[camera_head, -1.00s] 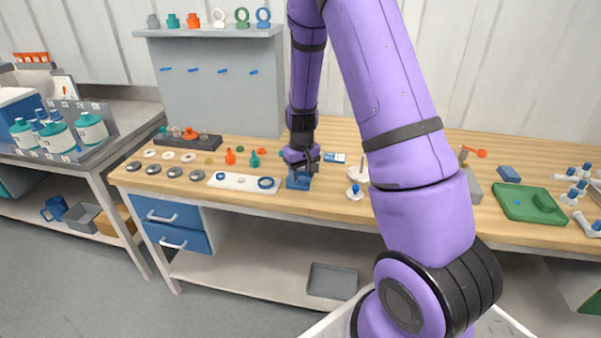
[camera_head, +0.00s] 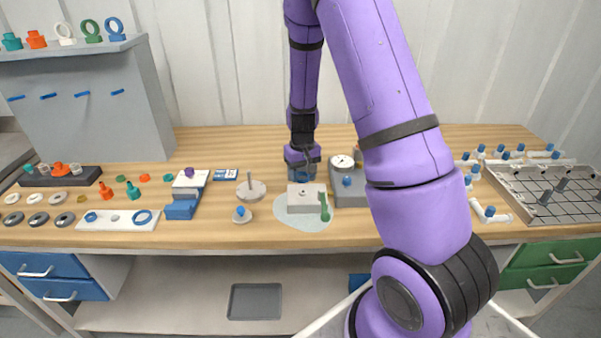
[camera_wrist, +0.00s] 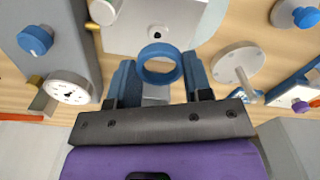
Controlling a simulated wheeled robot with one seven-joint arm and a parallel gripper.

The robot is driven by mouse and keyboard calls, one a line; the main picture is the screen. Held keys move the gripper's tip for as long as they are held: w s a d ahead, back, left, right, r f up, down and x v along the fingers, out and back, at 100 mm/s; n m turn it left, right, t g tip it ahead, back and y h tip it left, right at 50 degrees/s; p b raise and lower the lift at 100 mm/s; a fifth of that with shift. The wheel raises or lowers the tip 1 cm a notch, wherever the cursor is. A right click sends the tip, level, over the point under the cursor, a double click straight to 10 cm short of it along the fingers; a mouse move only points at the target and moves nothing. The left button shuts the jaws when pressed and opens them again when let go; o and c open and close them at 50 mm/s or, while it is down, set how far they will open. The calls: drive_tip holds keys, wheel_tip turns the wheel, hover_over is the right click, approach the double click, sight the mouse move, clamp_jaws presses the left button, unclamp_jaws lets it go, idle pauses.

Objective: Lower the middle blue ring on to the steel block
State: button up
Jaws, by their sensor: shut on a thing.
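The middle blue ring (camera_wrist: 160,64) is between the fingertips of my gripper (camera_wrist: 160,72) in the wrist view, with its opening facing the camera. My gripper is shut on it. The steel block (camera_wrist: 145,28) lies beyond the ring, with a small dark hole in its face; the ring overlaps its edge in this picture. In the head view my gripper (camera_head: 303,174) is just behind and above the steel block (camera_head: 305,199), on a pale round mat (camera_head: 290,222). The gap between ring and block is hard to tell.
A grey unit with a dial gauge (camera_head: 343,162) and blue knob (camera_head: 347,181) stands close right of the block. A green tool (camera_head: 325,208) is at its front right. A disc with a post (camera_head: 251,188) is to the left. A white tray (camera_head: 120,226) holds blue rings.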

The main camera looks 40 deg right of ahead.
sight(303, 192)
drive_tip(key=shift+d+f, duration=0.1)
drive_tip(key=shift+d, duration=0.05)
drive_tip(key=shift+d+f, duration=0.1)
drive_tip(key=shift+f, duration=2.55)
drive_tip(key=o, duration=1)
drive_tip(key=shift+c, duration=0.2)
wheel_tip(303, 192, up, 11)
